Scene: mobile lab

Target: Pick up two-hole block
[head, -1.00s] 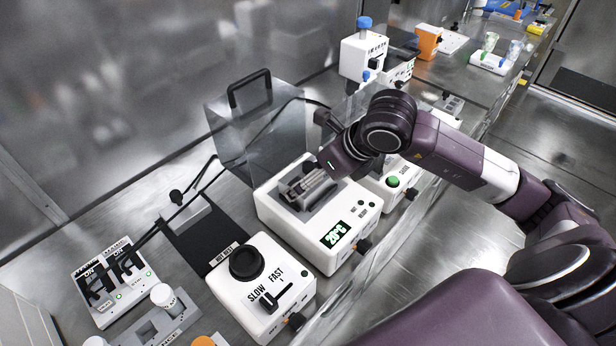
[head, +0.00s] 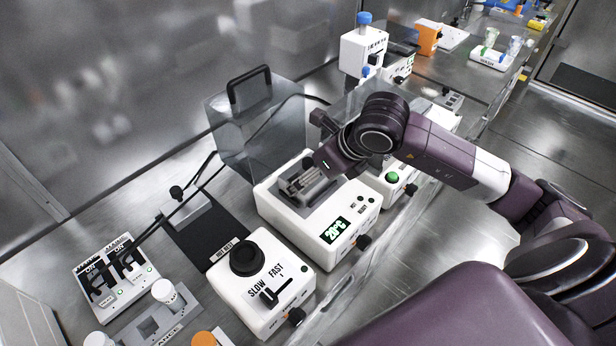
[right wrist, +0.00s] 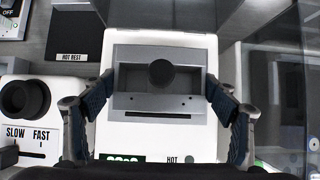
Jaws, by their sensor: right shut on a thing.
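The grey two-hole block (head: 303,185) is at the top of the white heater unit with the 20°C display (head: 335,230). In the right wrist view the block (right wrist: 135,101) fills the middle, with two small holes along its near face. My right gripper (right wrist: 160,85) has one finger against each side of it and is shut on it. In the head view my right gripper (head: 318,172) reaches in from the upper right and partly covers the block. I cannot tell whether the block is raised off the heater. My left gripper is not in view.
A white SLOW/FAST unit (head: 262,285) with a black knob stands in front left of the heater. A clear box with a black handle (head: 250,90) stands behind it. A white unit with a green button (head: 392,177) is close on the right. A black pad (head: 205,228) lies left.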

